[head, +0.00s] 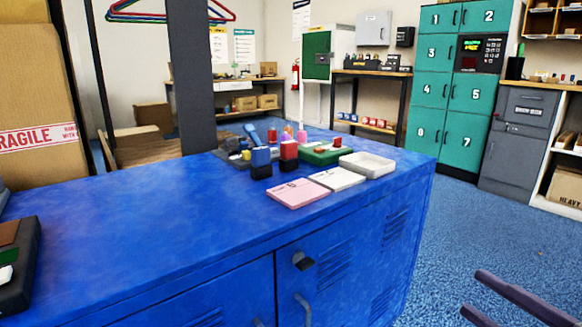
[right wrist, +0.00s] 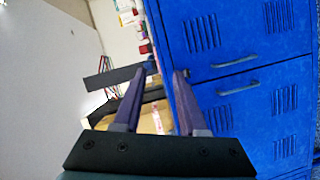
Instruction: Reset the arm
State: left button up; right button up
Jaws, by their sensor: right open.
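My right gripper (head: 475,293) is at the lower right of the head view, over the blue floor. It is in front of and to the right of the blue cabinet (head: 150,235). Its two dark purple fingers stand apart with nothing between them. In the right wrist view the open fingers (right wrist: 165,72) point toward the cabinet side (right wrist: 245,60), which has louvres and handles. I cannot tell the exact gap to the cabinet. My left gripper is not in view.
On the cabinet top are a pink pad (head: 298,193), a white pad (head: 337,179), a white tray (head: 368,164), and blue (head: 261,160) and red (head: 289,153) stamps. A dark tray (head: 18,270) is at far left. Teal lockers (head: 440,100) stand behind. Floor at right is clear.

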notch_tip(320, 180, up, 12)
jog(key=s+m+g+h+p, duration=0.2)
jog(key=m+h+p, duration=0.2)
jog(key=m+p, duration=0.5)
jog(key=s+a+r+m+g+p, duration=0.2)
jog(key=s+r+m+g+p, duration=0.25)
jog(key=s+r+p, duration=0.6)
jog(key=s+a+r+m+g+p, duration=0.25)
jog(key=s+r+g+p, duration=0.45)
jog(key=r+p, duration=0.7)
notch_tip(320, 180, up, 32)
jog(key=d+t+h+p, duration=0.1)
jog(key=p, duration=3.6)
jog(key=shift+s, duration=0.15)
jog(key=shift+c, duration=0.3)
